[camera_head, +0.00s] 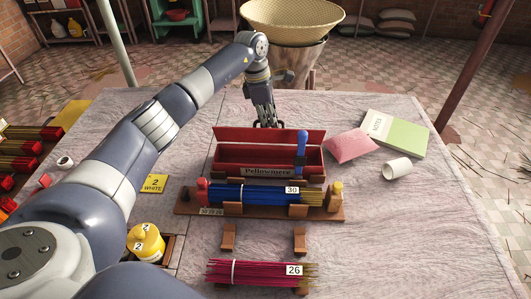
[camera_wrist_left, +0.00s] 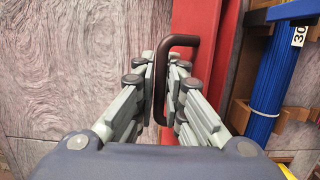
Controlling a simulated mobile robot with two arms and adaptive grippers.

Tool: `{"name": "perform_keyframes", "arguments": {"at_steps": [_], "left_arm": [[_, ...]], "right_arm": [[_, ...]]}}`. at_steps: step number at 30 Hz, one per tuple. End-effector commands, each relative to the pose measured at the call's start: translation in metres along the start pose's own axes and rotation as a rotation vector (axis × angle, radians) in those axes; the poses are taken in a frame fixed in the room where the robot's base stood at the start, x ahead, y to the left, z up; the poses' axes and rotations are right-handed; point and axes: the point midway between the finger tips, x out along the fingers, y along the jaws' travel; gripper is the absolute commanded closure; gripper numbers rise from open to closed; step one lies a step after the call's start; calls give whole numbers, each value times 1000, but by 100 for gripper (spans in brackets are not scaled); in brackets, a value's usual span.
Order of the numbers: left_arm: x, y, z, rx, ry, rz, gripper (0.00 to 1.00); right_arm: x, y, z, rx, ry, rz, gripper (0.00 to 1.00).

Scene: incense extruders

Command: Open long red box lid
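The long red box (camera_head: 238,170) sits on the table in the head view, with a "Pellowmere" label (camera_head: 268,171) on its front. Its red lid (camera_head: 262,135) stands raised along the back edge, and the inside of the box shows. My left gripper (camera_head: 268,122) is behind the raised lid. In the left wrist view the gripper (camera_wrist_left: 165,85) has its fingers close on both sides of the lid's dark handle (camera_wrist_left: 160,88) and looks shut on it. The red lid also shows in the left wrist view (camera_wrist_left: 215,60). My right gripper is not in view.
Blue incense sticks (camera_head: 255,194) marked 30 lie on a wooden rack before the box. Magenta sticks (camera_head: 255,271) lie nearer. A blue-handled tool (camera_head: 301,150) stands at the box's right end. A pink packet (camera_head: 349,145), green-white notes box (camera_head: 395,134) and white cup (camera_head: 397,168) lie right.

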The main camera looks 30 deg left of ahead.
Motion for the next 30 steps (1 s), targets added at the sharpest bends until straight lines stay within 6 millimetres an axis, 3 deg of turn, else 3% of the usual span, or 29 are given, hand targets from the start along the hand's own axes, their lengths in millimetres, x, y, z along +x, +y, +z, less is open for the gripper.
{"name": "perform_keyframes", "arguments": {"at_steps": [30], "left_arm": [[6, 18, -1, 1, 1, 0, 90]], "right_arm": [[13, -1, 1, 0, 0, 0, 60]]}}
